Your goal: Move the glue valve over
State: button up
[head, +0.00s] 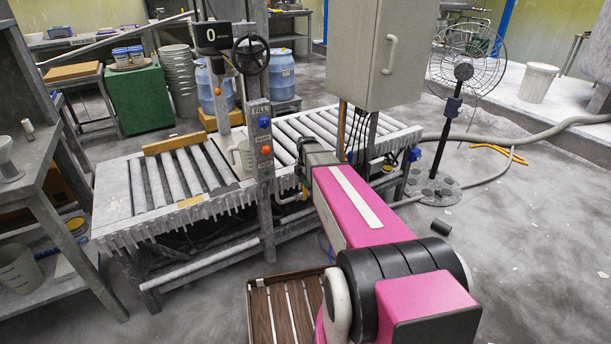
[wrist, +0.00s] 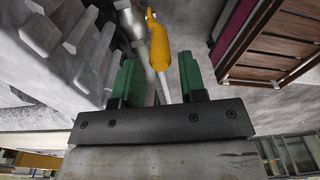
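The glue valve shows in the wrist view as a yellow lever handle (wrist: 158,45) on a grey metal pipe fitting (wrist: 131,22). My gripper (wrist: 159,66) is open, with its two green fingers apart and nothing held between them. The yellow handle appears beyond the fingertips, in line with the gap between them. I cannot tell whether either finger touches it. In the head view my pink arm reaches to the front edge of the roller conveyor (head: 205,170).
A grey control cabinet (head: 380,50) hangs just above my arm. A press post (head: 262,150) with coloured buttons stands left of it. A brown slatted crate (head: 262,312) lies below. A fan (head: 463,75) stands at right, with hoses (head: 540,132) on open floor.

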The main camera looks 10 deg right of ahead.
notch_tip(320, 180, down, 2)
jog(key=shift+f, duration=0.1)
jog(key=shift+c, duration=0.3)
jog(key=c, duration=0.5)
jog(key=shift+o, duration=0.2)
jog(key=shift+a, duration=0.1)
jog(key=shift+s+a+f, duration=0.1)
jog(key=shift+s+a, duration=0.1)
jog(key=shift+a, duration=0.35)
jog(key=shift+s+a, duration=0.2)
jog(key=shift+a, duration=0.35)
